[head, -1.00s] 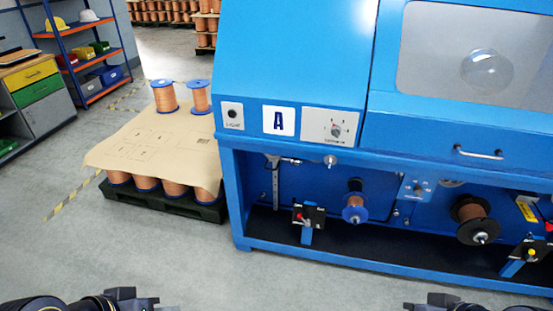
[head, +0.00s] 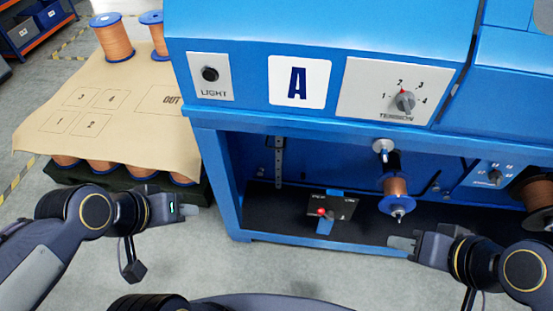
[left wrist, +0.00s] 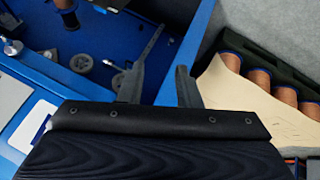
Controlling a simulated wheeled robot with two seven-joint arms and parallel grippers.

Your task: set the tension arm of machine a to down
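Machine A (head: 225,125) is blue, with an "A" plate (head: 299,81) on its front and an open bay below. In the left wrist view, a grey wheel (left wrist: 82,63) and a short light piece beside it (left wrist: 112,65) show in the bay; I cannot tell for sure that this is the tension arm, nor its setting. A slotted upright strip (head: 278,160) is on the bay's back wall. My left gripper (head: 188,210) is left of the bay, outside it; its fingers (left wrist: 160,85) are apart and empty. My right gripper (head: 402,243) is before the bay, its opening unclear.
A tension dial (head: 405,101) and a light button (head: 210,74) are on the front. A copper spool (head: 396,187) and a small black box with a red knob (head: 331,207) are in the bay. A pallet covered with cardboard (head: 60,145) stands left, close to my left gripper.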

